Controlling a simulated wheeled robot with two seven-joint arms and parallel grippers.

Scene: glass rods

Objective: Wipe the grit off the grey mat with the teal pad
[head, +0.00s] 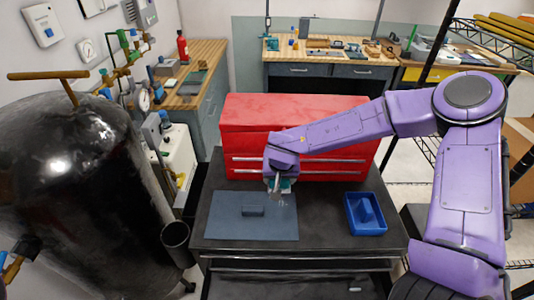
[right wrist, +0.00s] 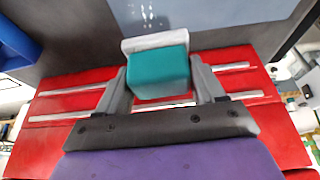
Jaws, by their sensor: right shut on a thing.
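The grey mat (head: 225,222) lies flat on the dark bench top, and part of it shows at the top of the right wrist view (right wrist: 225,12). Small pale specks of grit (head: 283,201) lie near its right side; some also show just past the pad in the right wrist view (right wrist: 149,17). My right gripper (head: 279,184) is over the mat's far right part, shut on the teal pad (right wrist: 158,75), which has a pale lower layer. The head view mostly hides the pad, and I cannot tell whether it touches the mat. My left gripper is out of view.
A blue tray (head: 350,222) with a blue piece inside stands right of the mat. A red tool chest (head: 240,125) stands close behind. A large black tank (head: 80,190) is at the left.

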